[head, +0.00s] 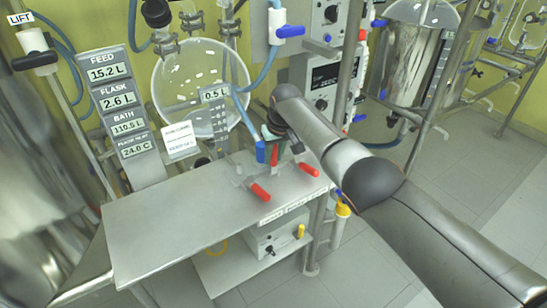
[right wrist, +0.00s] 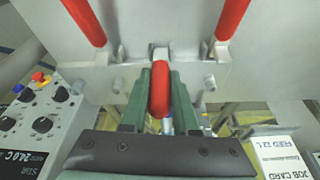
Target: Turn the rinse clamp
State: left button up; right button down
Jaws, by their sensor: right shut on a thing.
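Three red clamp handles show in the right wrist view: a middle handle (right wrist: 160,95), a left handle (right wrist: 86,20) and a right handle (right wrist: 232,17). My right gripper (right wrist: 160,72) has its green fingers shut on the middle handle, one finger on each side. The left and right handles are clear of the fingers. No readable label tells which handle is the rinse clamp. My left gripper is not in view.
A steel bench (head: 170,230) lies in front, mostly bare. A glass flask (head: 195,80) and a display column (head: 110,95) stand behind it. A control box (head: 325,85) stands behind my right arm. A white box (head: 272,237) sits below the bench. A job card (right wrist: 282,155) shows at lower right.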

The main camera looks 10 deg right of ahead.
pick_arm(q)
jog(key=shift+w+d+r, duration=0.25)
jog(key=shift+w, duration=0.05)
pick_arm(e)
jog(key=shift+f, duration=0.1)
jog(key=c, duration=0.7)
grip_release()
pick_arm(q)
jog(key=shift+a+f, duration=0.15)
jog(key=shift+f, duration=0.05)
pick_arm(e)
jog(key=shift+w, duration=0.1)
jog(key=shift+p+v, duration=0.75)
jog(key=shift+v, duration=0.2)
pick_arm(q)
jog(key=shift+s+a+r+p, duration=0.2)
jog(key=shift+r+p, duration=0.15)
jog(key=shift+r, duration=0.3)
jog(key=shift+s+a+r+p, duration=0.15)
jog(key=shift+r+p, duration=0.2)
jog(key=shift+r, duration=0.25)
pick_arm(e)
jog(key=v, duration=1)
jog(key=shift+a+r, duration=0.1)
jog(key=shift+r, duration=0.3)
